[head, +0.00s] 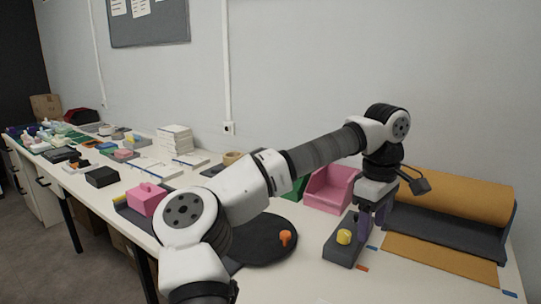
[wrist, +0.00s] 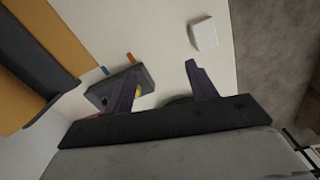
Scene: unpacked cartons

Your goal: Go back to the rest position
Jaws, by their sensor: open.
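My gripper (head: 371,226) is at the end of my arm, which stretches to the right over the table. It points down with its purple fingers apart. It is close behind and to the right of a dark grey block (head: 338,253) with a yellow knob (head: 344,237). In the wrist view my gripper (wrist: 160,82) shows two spread fingers with nothing held between them. The grey block (wrist: 104,92) lies beyond the left finger, which partly hides it and the knob.
An orange roll (head: 450,197) on a dark holder stands right of my gripper, with an orange sheet (head: 440,266) in front. A pink bin (head: 330,190) is behind my arm. A black round mat (head: 262,249) bears an orange knob (head: 285,238). Many items crowd the table's left.

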